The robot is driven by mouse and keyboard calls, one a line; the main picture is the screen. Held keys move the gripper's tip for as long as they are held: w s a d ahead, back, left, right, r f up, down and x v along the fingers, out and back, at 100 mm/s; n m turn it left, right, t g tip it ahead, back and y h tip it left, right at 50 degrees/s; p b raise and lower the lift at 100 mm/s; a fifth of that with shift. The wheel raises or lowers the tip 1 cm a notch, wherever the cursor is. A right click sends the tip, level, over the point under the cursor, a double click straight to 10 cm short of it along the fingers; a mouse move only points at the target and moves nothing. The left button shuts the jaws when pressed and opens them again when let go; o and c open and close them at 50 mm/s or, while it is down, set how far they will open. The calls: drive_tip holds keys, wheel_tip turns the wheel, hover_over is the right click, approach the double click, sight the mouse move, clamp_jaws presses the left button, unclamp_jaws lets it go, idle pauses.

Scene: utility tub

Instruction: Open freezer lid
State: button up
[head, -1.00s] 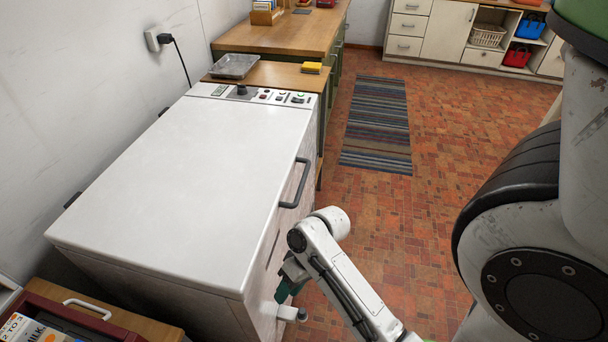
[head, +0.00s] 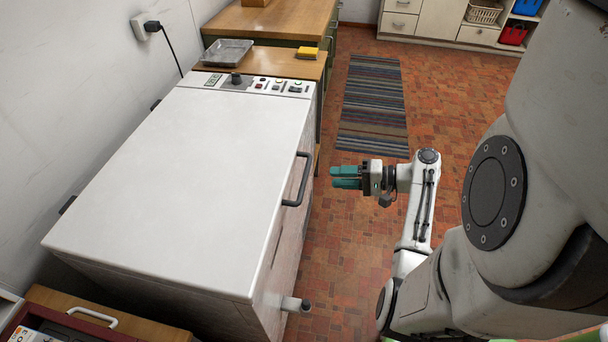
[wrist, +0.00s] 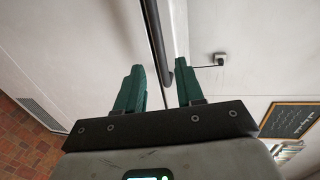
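The white chest freezer (head: 260,318) stands at the left in the head view, its lid (head: 185,165) lying flat and shut. A dark bar handle (head: 298,180) sits at the lid's right front edge. My gripper (head: 333,177) is to the right of the handle, its teal fingers pointing left at it with a small gap between. In the wrist view, my gripper (wrist: 160,88) is open and empty, fingers apart. The dark handle (wrist: 156,45) runs down the picture between the finger directions, beyond the tips; contact does not show.
A wooden counter (head: 265,62) with a metal tray (head: 227,51) and a yellow sponge-like block (head: 306,52) adjoins the freezer's far end. A stub (head: 297,304) juts from the freezer front. A striped rug (head: 372,105) lies on the open tiled floor. A wall plug (head: 152,26) is behind.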

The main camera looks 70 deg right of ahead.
sight(305, 176)
drive_tip(key=p+x, duration=0.1)
drive_tip(key=x, duration=0.9)
drive_tip(key=shift+a+f, duration=0.1)
clamp_jaws()
idle(0.3)
